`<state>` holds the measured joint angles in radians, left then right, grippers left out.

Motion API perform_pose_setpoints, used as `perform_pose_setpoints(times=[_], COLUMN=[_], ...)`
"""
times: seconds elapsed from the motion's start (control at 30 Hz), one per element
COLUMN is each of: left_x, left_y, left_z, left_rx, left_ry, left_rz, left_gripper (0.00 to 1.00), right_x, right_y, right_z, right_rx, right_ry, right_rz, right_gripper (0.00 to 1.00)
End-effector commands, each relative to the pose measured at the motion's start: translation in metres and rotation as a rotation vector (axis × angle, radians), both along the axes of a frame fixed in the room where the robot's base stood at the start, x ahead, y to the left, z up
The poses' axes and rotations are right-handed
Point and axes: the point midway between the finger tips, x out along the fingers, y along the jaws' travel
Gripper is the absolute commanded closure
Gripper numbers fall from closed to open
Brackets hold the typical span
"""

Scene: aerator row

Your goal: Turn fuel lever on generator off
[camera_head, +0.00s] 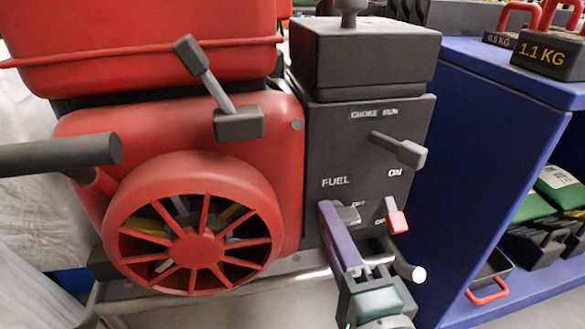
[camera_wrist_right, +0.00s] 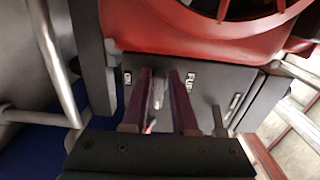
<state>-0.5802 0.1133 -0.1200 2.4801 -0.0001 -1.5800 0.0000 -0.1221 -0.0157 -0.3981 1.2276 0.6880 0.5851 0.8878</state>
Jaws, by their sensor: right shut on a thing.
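The red generator (camera_head: 75,140) fills the left and middle of the head view, with a dark grey control panel (camera_head: 320,140) on its right side. The grey fuel lever (camera_head: 348,214) is below the FUEL label, close beside an OFF label. My right gripper (camera_head: 328,208) reaches up from below, its purple fingers shut on the fuel lever. In the right wrist view the lever (camera_wrist_right: 158,92) shows between the two fingers (camera_wrist_right: 161,80), near the FUEL label. The fingers hide part of the lever. My left gripper is not in view.
A red-tipped switch (camera_head: 396,218) is just right of my right gripper. The choke lever (camera_head: 400,149) sticks out above it. A grey lever (camera_head: 205,75) stands over the red wheel cover (camera_head: 194,250). A blue shelf (camera_head: 480,150) with weights stands close on the right.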

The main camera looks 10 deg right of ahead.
Motion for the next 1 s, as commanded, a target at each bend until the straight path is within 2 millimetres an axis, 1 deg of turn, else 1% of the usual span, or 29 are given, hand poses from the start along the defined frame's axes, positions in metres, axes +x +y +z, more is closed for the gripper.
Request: perform_pose_setpoints(times=[0.23, 0.27, 0.4, 0.63, 0.73, 0.87, 1.0], left_x=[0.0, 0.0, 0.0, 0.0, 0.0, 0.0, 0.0], left_y=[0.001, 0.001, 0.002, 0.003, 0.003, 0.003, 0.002], left_z=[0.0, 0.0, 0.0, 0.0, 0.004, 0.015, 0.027], left_rx=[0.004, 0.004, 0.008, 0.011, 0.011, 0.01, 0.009], left_ry=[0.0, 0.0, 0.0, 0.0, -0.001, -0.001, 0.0], left_rz=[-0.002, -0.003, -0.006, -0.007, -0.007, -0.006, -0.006], left_gripper=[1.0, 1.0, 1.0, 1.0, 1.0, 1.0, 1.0], right_x=[0.0, 0.0, 0.0, 0.0, -0.006, -0.026, -0.055], right_y=[-0.001, -0.001, -0.001, 0.0, -0.001, -0.002, -0.003], right_z=[-0.001, -0.001, -0.001, 0.0, 0.001, 0.003, 0.003], right_rx=[0.001, 0.001, 0.001, 0.001, 0.0, 0.0, 0.0], right_ry=[0.002, 0.002, 0.001, 0.001, 0.003, 0.006, 0.006], right_rz=[-0.001, -0.001, -0.001, -0.001, 0.0, 0.0, 0.001], right_gripper=[1.0, 0.7, 0.54, 0.54, 0.54, 0.54, 0.54])
